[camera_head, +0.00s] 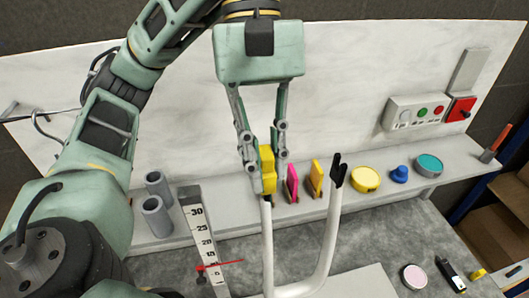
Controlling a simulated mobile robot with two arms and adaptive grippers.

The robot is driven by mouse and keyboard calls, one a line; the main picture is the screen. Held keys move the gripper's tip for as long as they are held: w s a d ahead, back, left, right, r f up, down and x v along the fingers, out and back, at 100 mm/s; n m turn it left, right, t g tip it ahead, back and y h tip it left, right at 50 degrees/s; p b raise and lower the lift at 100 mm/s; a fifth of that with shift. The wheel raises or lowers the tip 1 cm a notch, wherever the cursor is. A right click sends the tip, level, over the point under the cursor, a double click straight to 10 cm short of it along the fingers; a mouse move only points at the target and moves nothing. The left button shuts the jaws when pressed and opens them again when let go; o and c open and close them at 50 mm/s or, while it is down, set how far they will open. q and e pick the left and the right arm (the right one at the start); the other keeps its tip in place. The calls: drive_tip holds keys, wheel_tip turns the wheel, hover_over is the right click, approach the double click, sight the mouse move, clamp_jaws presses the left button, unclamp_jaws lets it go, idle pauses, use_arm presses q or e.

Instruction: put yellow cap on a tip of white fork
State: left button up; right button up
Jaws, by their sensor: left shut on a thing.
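My left gripper (264,160) comes down from above and is shut on a yellow cap (268,172). The white fork (328,235) stands with two upright prongs joined by a bend low in the picture. The yellow cap is right at the top of the fork's left prong (267,225), and its lower end meets the tip in the picture. I cannot tell whether it sits around the tip or just above it. A black cap (338,172) is on the right prong's tip. My right gripper is not in view.
Behind the fork, a shelf carries a pink piece (292,184), another yellow piece (316,179), a round yellow tin (366,179), a blue knob (400,174) and a teal tin (429,165). Grey tubes (157,215) and a ruler (204,240) stand left. A button box (414,113) is on the wall.

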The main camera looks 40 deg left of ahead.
use_arm(q)
drive_tip(key=shift+f+b, duration=0.4)
drive_tip(key=shift+f, duration=0.15)
drive_tip(key=o, duration=0.9)
drive_tip(key=shift+v, duration=6.05)
